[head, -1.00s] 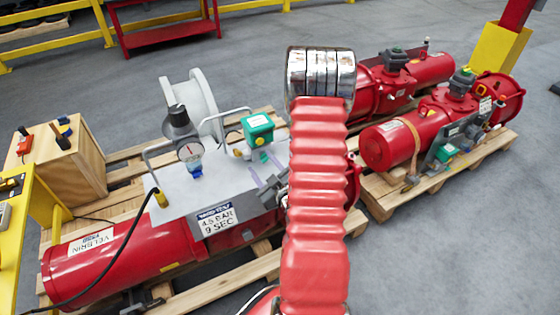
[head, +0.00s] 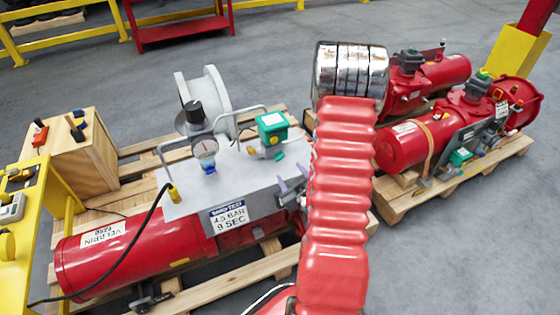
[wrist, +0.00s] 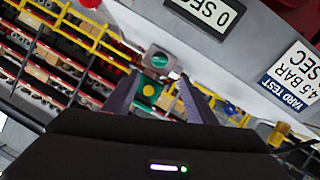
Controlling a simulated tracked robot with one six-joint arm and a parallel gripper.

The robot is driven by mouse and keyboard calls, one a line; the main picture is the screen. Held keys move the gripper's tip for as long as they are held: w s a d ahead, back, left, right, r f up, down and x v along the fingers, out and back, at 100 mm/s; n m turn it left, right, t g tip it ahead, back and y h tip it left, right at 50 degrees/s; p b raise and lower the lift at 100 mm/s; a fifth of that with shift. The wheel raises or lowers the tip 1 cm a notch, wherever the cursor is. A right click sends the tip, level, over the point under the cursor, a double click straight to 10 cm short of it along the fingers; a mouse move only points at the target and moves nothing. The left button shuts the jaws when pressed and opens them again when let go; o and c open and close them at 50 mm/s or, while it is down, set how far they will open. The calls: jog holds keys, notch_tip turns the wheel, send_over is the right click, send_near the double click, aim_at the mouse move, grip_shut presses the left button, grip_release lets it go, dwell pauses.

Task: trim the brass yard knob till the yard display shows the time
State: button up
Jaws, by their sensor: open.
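In the wrist view a display (wrist: 207,14) reads 0 SEC, partly cut off at the top edge. A yellow, brass-like round piece (wrist: 148,91) on a green housing shows between my fingers; I cannot tell whether it is the yard knob. In the head view my red arm hides part of the actuator.
A gauge (head: 205,150) with a black-topped regulator (head: 194,113) and a green box (head: 271,126) stand on the plate. A black cable (head: 130,238) runs left to a yellow stand (head: 40,205). Other red actuators (head: 410,147) lie on a pallet at right.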

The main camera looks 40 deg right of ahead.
aim_at(280, 158)
jog(key=x, duration=1.2)
jog(key=shift+w+d+f, duration=0.15)
jog(key=shift+w+d, duration=0.05)
jog(key=shift+w, duration=0.05)
jog(key=shift+c, duration=0.2)
jog(key=c, duration=1)
